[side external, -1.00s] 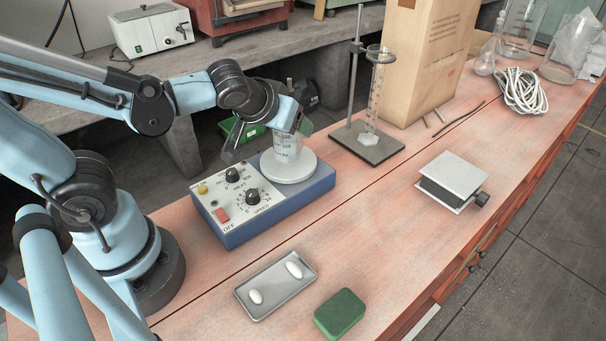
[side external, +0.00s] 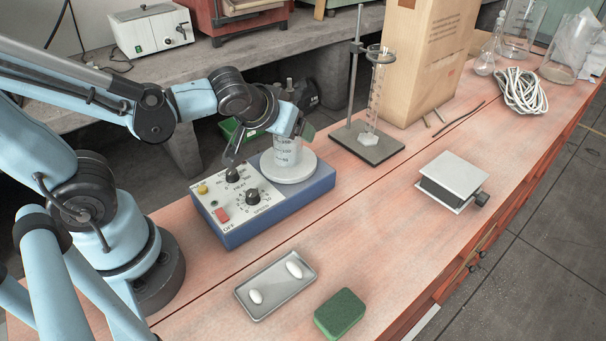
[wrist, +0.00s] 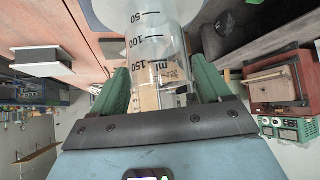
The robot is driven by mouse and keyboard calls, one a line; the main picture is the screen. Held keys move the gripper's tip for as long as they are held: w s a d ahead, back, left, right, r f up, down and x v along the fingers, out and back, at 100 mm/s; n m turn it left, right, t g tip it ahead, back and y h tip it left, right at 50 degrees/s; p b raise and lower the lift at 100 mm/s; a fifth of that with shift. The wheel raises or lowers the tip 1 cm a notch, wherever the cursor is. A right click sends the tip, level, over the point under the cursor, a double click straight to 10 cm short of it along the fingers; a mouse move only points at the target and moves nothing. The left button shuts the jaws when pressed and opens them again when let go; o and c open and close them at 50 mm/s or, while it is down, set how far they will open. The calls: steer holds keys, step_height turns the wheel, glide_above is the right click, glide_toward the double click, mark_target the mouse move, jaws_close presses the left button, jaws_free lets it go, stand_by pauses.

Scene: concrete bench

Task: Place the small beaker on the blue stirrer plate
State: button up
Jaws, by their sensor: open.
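The small clear beaker (side external: 288,151) with dark volume marks stands upright on the round white top (side external: 300,172) of the blue stirrer plate (side external: 275,218). My gripper (side external: 270,148) is at the beaker, its fingers apart on either side of it. In the wrist view the beaker (wrist: 160,60) is between the two green fingers of my gripper (wrist: 162,88). The fingers look open; whether either touches the glass is hard to tell. The white top also shows at the upper edge of the wrist view.
A ring stand (side external: 369,148) with a glass cylinder stands behind and right of the stirrer. A metal tray (side external: 262,304) with stir bars and a green sponge (side external: 340,314) lie in front. A small lab jack (side external: 453,177) sits to the right. The bench between is clear.

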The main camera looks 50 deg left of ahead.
steer(key=v, duration=0.7)
steer(key=shift+r, duration=0.25)
steer(key=shift+s, duration=0.1)
stand_by(0.4)
steer(key=shift+x, duration=3.75)
steer(key=shift+s, duration=0.1)
